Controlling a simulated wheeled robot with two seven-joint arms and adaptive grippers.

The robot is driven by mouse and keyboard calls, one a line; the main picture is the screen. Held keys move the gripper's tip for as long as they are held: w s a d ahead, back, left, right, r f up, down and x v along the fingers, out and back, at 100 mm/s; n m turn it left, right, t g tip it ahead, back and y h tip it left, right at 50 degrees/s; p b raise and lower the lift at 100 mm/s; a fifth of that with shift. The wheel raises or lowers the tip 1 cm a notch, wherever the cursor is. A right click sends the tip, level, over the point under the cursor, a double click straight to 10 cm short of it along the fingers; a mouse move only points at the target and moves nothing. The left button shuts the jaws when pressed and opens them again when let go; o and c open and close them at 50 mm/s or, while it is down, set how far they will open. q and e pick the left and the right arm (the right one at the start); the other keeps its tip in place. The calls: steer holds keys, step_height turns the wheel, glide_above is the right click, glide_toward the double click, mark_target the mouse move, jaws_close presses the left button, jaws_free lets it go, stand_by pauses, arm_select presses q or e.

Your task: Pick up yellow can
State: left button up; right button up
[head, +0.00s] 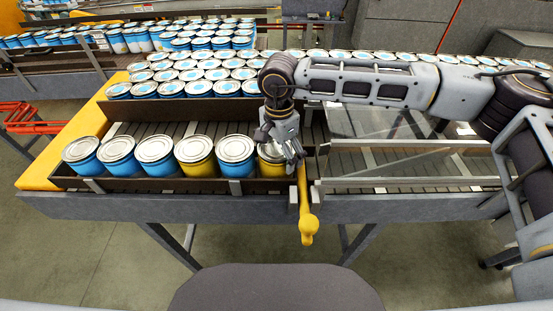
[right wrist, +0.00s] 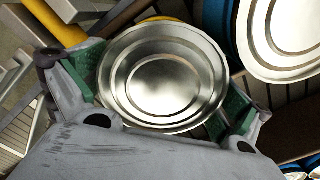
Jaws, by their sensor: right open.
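A yellow can (head: 270,170) stands upright at the right end of the front row, partly hidden by my right gripper (head: 286,150). Another yellow can (head: 196,168) stands further left in that row, with a blue can (head: 235,166) between the two. In the right wrist view, a silver can lid (right wrist: 162,78) lies between the two green-padded fingers of my right gripper (right wrist: 160,88), with a bit of yellow at its far edge. The fingers are open, one on each side of the can. I cannot tell whether they touch it. My left gripper is out of view.
Blue cans (head: 117,160) fill the rest of the front row on the roller conveyor (head: 150,207). Many more cans (head: 190,75) stand packed behind. A yellow lever (head: 306,215) sits just right of the end can. A clear panel and metal rails (head: 400,160) lie further right.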

steer(key=shift+f, duration=0.1)
stand_by(0.4)
steer(key=c, duration=1)
step_height(320, 180, up, 18)
steer(key=b, duration=0.3)
stand_by(0.7)
